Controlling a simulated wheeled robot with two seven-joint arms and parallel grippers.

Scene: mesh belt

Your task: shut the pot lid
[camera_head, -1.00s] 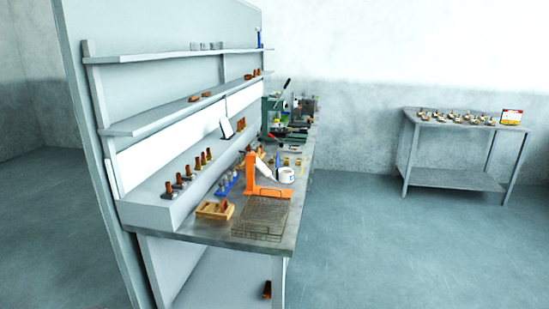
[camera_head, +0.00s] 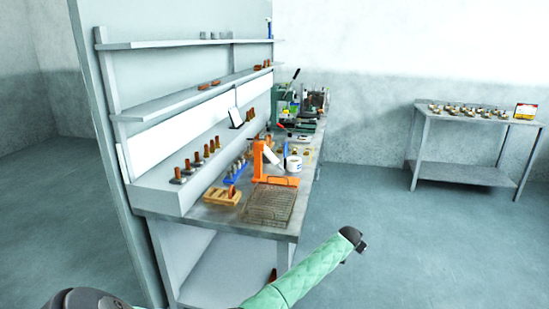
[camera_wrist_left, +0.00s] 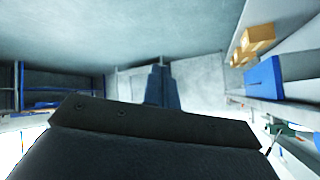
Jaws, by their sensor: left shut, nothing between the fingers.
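A small white pot-like container (camera_head: 294,164) with a dark mark on its side stands on the workbench beside an orange stand. At this size I cannot tell whether it has a lid or how a lid sits. My left arm, in a green sleeve, reaches in from the bottom left. My left gripper (camera_head: 360,246), dark and small at the arm's end, is shut and empty. It is in front of the bench, over open floor, well apart from the container. In the left wrist view a dark body fills the lower middle and hides what lies behind. My right gripper is not in view.
The grey workbench (camera_head: 225,220) carries a wire mesh tray (camera_head: 270,205), the orange stand (camera_head: 276,181), a wooden block (camera_head: 222,196) and green machinery (camera_head: 284,108). Shelves (camera_head: 190,100) rise at its left. A side table (camera_head: 470,119) stands at the right. The floor between is clear.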

